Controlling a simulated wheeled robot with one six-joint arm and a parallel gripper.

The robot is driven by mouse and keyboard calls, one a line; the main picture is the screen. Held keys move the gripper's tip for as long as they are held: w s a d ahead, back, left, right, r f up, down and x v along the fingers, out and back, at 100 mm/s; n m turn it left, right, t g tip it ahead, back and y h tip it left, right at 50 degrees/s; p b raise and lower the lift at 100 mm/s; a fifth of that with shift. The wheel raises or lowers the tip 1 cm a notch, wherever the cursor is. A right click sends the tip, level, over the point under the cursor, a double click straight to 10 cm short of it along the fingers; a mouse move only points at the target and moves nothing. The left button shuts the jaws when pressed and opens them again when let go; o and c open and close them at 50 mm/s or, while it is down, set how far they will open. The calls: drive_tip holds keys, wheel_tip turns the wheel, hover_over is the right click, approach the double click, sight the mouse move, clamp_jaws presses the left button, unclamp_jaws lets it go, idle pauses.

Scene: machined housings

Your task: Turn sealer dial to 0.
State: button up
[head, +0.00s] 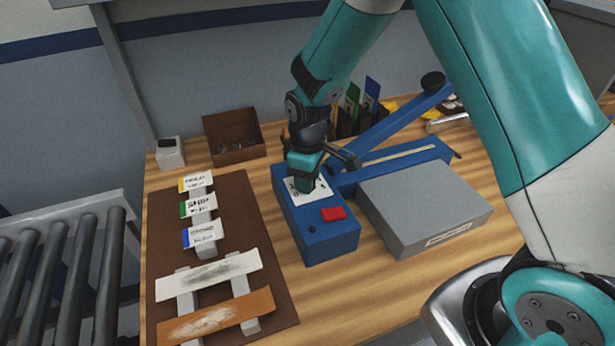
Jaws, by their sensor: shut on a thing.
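The sealer (318,243) is a blue box with a red button (333,214) on its top and a small dark knob or lamp in front of it. A white dial plate (318,198) with dark marks lies on its rear top. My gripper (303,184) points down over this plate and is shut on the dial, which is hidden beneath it. The dial's setting cannot be read. A long blue sealer arm (395,124) with a black knob is raised behind the box, at its right.
A grey box (425,205) stands close at the right of the sealer. A brown mat (225,240) with tagged blocks and two strips lies at the left. A brown bin (234,138) and a white block (170,152) stand behind. A roller conveyor (60,265) is at far left.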

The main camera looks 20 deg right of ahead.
drive_tip(key=shift+n, duration=1.7)
drive_tip(key=o, duration=0.9)
wheel_tip(320, 180, up, 18)
drive_tip(key=shift+f+b, duration=0.25)
drive_tip(key=shift+b, duration=0.7)
